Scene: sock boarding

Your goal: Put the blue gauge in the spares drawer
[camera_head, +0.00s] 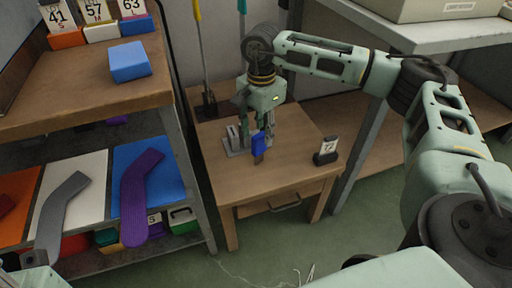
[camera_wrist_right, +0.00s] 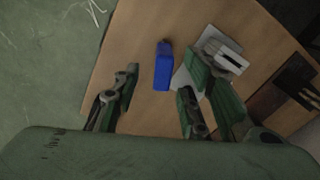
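The blue gauge (camera_head: 258,145) is at the middle of the small wooden table, beside a grey metal stand. It also shows in the right wrist view (camera_wrist_right: 163,70), with a dark end pointing away from my gripper. My right gripper (camera_head: 257,127) is above the gauge, pointing down at the table. In the right wrist view its fingers are spread apart (camera_wrist_right: 160,86), with the gauge seen between them and nothing clearly gripped. The table has a drawer with a handle (camera_head: 286,208) at its front; I cannot tell if it is fully shut.
The grey metal stand (camera_head: 234,146) is close on the gauge's left. A dark block with a number card (camera_head: 326,152) stands at the table's right. A shelf rack (camera_head: 90,90) with a blue block and sock-shaped boards stands left. Floor before the drawer is mostly clear.

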